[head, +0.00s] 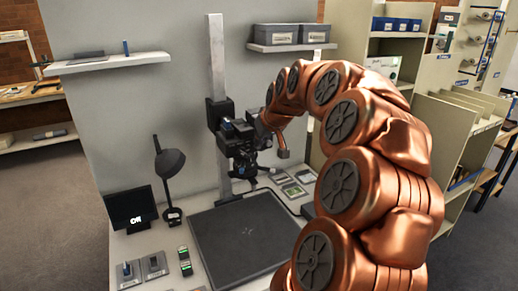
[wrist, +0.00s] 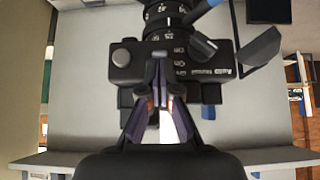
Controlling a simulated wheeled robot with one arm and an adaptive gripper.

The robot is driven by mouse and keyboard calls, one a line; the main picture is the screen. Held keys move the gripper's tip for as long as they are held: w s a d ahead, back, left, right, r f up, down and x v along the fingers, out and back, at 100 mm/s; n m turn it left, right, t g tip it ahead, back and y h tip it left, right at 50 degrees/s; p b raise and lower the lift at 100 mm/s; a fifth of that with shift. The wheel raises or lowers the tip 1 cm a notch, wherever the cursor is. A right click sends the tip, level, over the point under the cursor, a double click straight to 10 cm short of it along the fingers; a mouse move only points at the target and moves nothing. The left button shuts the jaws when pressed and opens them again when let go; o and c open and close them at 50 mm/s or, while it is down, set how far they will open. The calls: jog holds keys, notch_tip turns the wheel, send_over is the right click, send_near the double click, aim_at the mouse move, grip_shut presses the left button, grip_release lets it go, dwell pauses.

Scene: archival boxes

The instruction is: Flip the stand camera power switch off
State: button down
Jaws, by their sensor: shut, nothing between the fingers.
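The stand camera (head: 236,140) is a black body on a tall grey column above a dark square baseboard (head: 245,235). In the wrist view the camera body (wrist: 125,70) fills the upper middle, with its ringed lens (wrist: 168,15) at the top. A dark lever-like knob (wrist: 204,46) sits on its face beside small white lettering, too blurred to read surely; I cannot tell if it is the power switch. My gripper (wrist: 158,68) is shut and empty, its fingertips at the camera body, left of the knob. Contact is unclear. In the head view, the fingers blend with the camera.
A small black screen (head: 132,208) at the left shows white letters like "ON". A dark desk lamp (head: 169,163) stands beside it. Small switch boxes (head: 154,265) lie at the front left. A shelf with grey boxes (head: 276,34) hangs behind; shelving stands right.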

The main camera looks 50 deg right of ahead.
jog(key=shift+s+a+f+t+h+b, duration=0.1)
jog(key=shift+s+f+t+h+b, duration=0.35)
jog(key=shift+b, duration=1.3)
jog(key=shift+w+a+f+t+h+b, duration=0.1)
jog(key=shift+f+t+b, duration=0.65)
jog(key=shift+b, duration=0.95)
jog(key=shift+r+t, duration=0.3)
jog(key=shift+r, duration=0.3)
jog(key=shift+r, duration=0.75)
jog(key=shift+s, duration=0.15)
